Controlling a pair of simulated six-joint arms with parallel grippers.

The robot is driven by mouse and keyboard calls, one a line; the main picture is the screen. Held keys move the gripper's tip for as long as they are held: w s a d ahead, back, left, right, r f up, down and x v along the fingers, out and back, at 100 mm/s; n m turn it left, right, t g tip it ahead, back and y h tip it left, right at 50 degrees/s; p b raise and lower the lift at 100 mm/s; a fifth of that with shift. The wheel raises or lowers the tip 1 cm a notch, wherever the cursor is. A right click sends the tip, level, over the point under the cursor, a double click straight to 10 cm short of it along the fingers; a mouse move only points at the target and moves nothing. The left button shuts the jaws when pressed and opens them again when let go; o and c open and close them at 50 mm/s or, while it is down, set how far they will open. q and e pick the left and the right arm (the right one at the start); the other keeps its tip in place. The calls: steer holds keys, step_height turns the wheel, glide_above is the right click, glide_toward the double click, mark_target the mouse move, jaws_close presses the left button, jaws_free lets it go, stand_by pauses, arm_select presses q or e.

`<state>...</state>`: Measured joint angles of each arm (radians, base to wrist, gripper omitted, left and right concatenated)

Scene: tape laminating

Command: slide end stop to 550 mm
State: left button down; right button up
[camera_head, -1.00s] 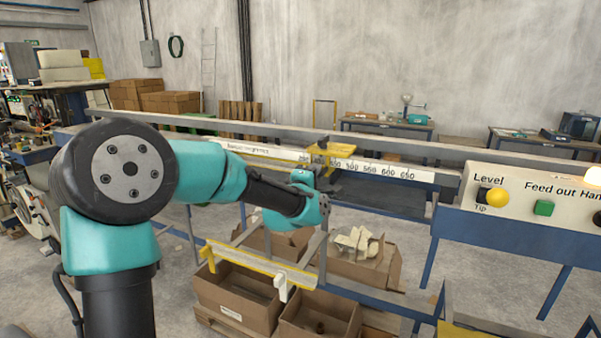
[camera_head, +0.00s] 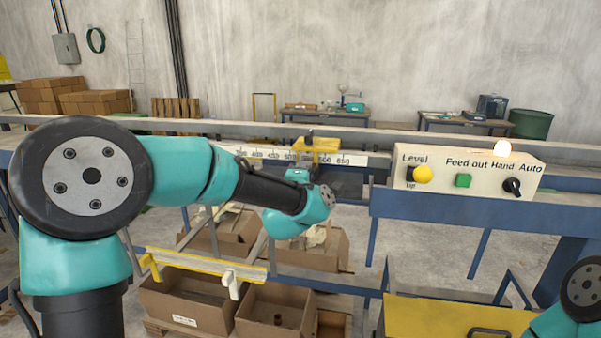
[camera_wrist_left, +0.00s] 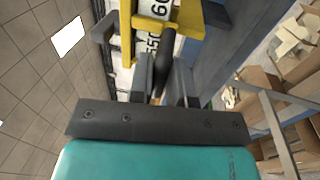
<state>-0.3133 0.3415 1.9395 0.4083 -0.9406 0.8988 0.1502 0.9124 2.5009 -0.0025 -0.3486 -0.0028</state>
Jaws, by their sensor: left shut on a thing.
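The yellow end stop (camera_head: 318,144) sits on the white number scale (camera_head: 352,160) of the rail. In the head view, 500 shows near its left side and 600 and 650 toward its right; 550 is not clearly readable there. In the left wrist view the stop's yellow frame (camera_wrist_left: 126,32) surrounds part of the scale, with partial numbers visible inside and below it. My left gripper (camera_wrist_left: 163,82) is shut on the stop's dark handle (camera_wrist_left: 168,48). My left arm hides the fingers in the head view. My right gripper is out of view.
A control panel (camera_head: 470,175) with a yellow button, green button and black knob stands right of the scale. Below the rail are cardboard boxes (camera_head: 185,300) and a yellow-edged bar (camera_head: 195,263). Part of my right arm shows at lower right.

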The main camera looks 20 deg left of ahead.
arm_select(q)
steer(key=c, duration=1.3)
jaws_free()
steer(key=shift+r, duration=0.4)
steer(key=shift+c, duration=0.2)
steer(key=shift+o, duration=1)
steer(key=shift+f, duration=0.2)
steer(key=shift+s, duration=0.1)
steer(key=s+d+f, duration=0.1)
steer(key=s+f, duration=0.2)
steer(key=s, duration=1.4)
steer(key=shift+d, duration=0.15)
steer(key=shift+w, duration=0.1)
